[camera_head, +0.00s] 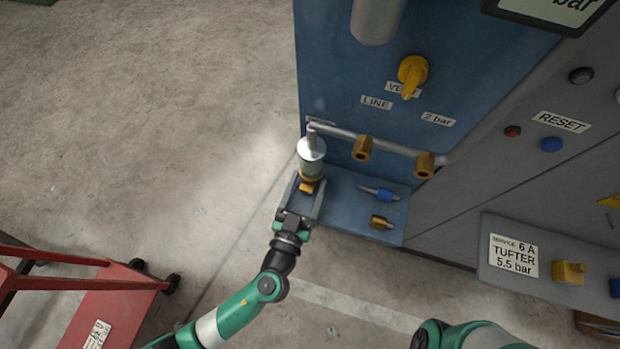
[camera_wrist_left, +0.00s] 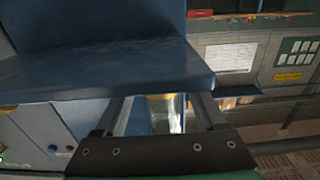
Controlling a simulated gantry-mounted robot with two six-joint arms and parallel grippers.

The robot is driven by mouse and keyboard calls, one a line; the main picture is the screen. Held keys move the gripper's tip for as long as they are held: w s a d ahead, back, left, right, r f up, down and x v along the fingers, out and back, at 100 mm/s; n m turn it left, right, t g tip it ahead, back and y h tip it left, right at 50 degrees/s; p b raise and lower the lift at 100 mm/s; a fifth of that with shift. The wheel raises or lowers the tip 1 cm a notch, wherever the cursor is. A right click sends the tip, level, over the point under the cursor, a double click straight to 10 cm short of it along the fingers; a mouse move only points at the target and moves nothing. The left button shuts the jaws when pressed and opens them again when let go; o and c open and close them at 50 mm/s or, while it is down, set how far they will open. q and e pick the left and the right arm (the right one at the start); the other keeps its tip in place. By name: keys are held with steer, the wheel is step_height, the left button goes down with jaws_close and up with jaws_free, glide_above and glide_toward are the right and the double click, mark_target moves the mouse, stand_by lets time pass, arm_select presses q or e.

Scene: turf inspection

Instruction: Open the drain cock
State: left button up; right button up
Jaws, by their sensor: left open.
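A silver cylindrical bowl (camera_head: 311,158) hangs from the left end of a pipe on the blue panel. Its brass lower end, with a small yellow-orange cock (camera_head: 306,187), points down. My left gripper (camera_head: 307,183) is open just below the bowl, with one finger on each side of the cock. Whether the fingers touch it cannot be told. In the left wrist view, a brass and silver piece (camera_wrist_left: 168,108) shows between the open fingers, its top hidden by a blue shelf edge. My right arm shows only partly at the bottom; its gripper is out of view.
A blue shelf (camera_head: 345,208) right beside the gripper carries a blue-tipped fitting (camera_head: 380,193) and a brass fitting (camera_head: 381,222). Two brass outlets hang from the pipe (camera_head: 390,146). A yellow valve knob (camera_head: 412,72) sits above. A red cart (camera_head: 110,305) stands lower left; floor is free left.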

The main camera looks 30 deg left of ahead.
arm_select(q)
steer(key=shift+s, duration=0.1)
steer(key=shift+s, duration=0.1)
steer(key=shift+c, duration=1.1)
jaws_close()
steer(key=shift+d+f+m+b, duration=0.15)
steer(key=shift+m+b, duration=0.35)
steer(key=shift+m, duration=0.9)
steer(key=m, duration=0.2)
steer(key=shift+m, duration=0.4)
steer(key=shift+o, duration=1.1)
jaws_free()
